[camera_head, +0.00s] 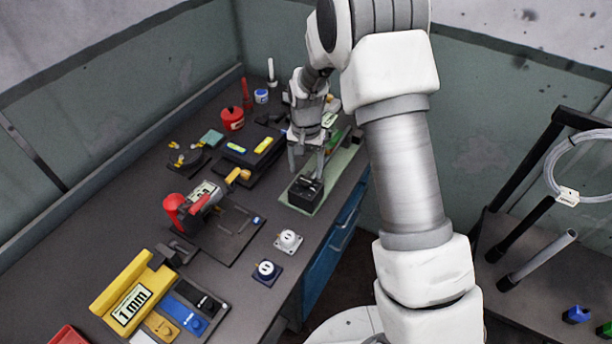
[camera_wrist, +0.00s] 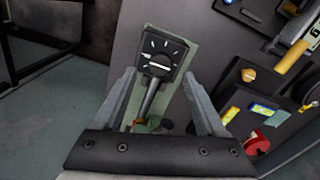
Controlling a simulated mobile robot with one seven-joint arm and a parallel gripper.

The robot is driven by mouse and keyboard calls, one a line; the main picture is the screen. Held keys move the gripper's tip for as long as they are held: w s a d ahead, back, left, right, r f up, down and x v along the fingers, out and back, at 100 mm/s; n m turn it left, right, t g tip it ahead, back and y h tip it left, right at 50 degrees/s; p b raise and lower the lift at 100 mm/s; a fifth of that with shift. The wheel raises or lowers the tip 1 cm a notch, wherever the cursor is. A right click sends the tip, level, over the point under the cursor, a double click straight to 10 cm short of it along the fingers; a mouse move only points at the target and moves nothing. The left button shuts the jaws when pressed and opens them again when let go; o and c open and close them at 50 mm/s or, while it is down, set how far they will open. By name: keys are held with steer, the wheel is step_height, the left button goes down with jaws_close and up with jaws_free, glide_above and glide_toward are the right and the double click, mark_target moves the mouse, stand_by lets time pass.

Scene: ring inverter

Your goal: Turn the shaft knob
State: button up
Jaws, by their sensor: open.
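A black box (camera_head: 303,192) with a dial face stands on a pale green plate (camera_head: 325,197) near the bench's right edge. In the wrist view the box (camera_wrist: 174,48) shows white tick marks around a pale bar. A grey rod-like shaft (camera_wrist: 148,98) runs from the box's lower edge down between my fingers; I cannot tell which part is the knob. My gripper (camera_head: 306,157) is above and just behind the box, fingers pointing down. In the wrist view my gripper (camera_wrist: 159,76) is open, one finger on each side of the shaft, with no clear contact.
Left of the plate lie a black tray with yellow pieces (camera_head: 264,146) and a dark mat with a red-handled tool (camera_head: 200,203). Two round sockets (camera_head: 288,241) (camera_head: 267,270) sit nearer the front. Bare bench lies between them and the plate. A wall stands behind.

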mark_target(306, 180)
steer(key=shift+f, duration=2.35)
jaws_close()
